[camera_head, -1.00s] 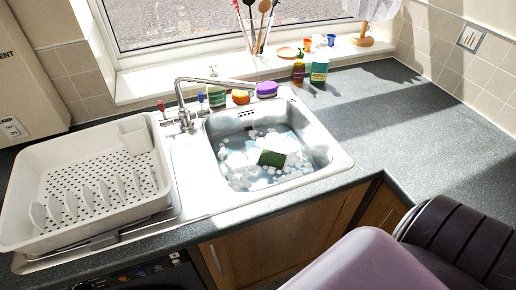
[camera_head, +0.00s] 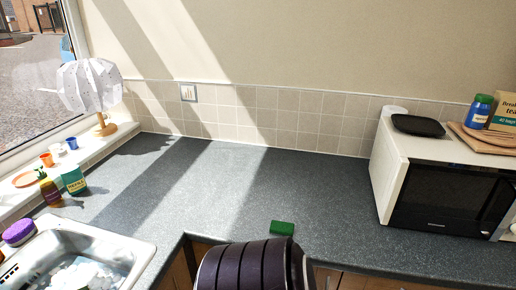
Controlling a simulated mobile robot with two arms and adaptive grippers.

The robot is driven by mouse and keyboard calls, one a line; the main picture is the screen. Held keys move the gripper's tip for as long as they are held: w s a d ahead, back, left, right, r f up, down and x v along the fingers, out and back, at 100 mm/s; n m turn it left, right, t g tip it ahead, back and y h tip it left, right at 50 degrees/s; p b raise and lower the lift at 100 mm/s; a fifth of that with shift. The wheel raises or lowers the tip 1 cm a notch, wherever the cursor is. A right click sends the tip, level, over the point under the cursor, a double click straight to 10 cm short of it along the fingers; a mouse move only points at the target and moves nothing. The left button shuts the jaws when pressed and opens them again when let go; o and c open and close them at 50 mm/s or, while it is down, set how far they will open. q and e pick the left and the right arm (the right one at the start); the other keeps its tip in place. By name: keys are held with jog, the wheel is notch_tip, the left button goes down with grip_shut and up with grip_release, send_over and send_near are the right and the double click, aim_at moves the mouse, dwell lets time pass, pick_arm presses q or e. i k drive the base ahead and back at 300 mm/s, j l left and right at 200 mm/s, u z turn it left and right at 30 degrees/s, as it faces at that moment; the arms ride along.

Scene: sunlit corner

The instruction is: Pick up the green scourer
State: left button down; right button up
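A green scourer (camera_head: 282,228), a small block with a darker front side, lies on the grey worktop near its front edge. It is just behind a dark ribbed, rounded shape at the bottom middle of the head view. I cannot tell whether it is the same piece as the green one seen earlier in the sink. Only the right end of the sink (camera_head: 120,242) shows now, with foam and water in it. Neither of my grippers is in view.
The dark ribbed shape (camera_head: 235,270) stands against the worktop edge. A microwave (camera_head: 445,195) with a black tray (camera_head: 418,125) on top is at the right. A purple sponge (camera_head: 18,232) and bottles are at the left. The middle worktop (camera_head: 235,180) is clear.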

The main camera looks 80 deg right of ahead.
aim_at(278, 227)
jog(key=z, duration=2.9)
